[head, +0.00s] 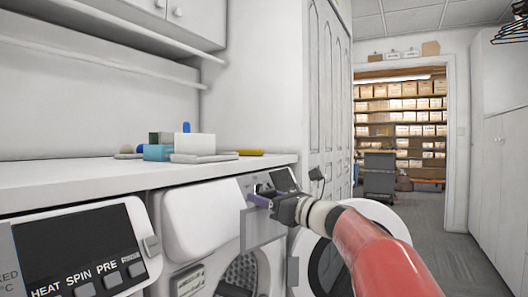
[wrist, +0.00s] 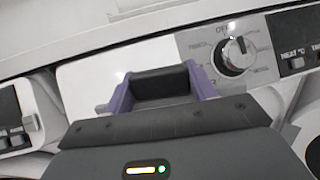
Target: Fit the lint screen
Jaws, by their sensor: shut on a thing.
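The lint screen (head: 264,232) looks like a flat grey, see-through panel. It hangs below my gripper (head: 262,201), in front of the open middle machine (head: 205,222). My gripper is shut on its top edge. In the wrist view, the purple fingers of my gripper (wrist: 157,82) stand either side of a dark piece that seems to be the screen's top; the panel's lower part is hidden there. The screen appears above the drum opening (head: 240,275). I cannot tell whether it touches the machine or any slot.
A round door (head: 335,262) stands open to the right, close to my arm. A control panel with a dial (wrist: 235,57) lies just beyond my gripper. The white worktop (head: 120,176) above carries boxes (head: 195,144) and small items. The corridor floor at right is clear.

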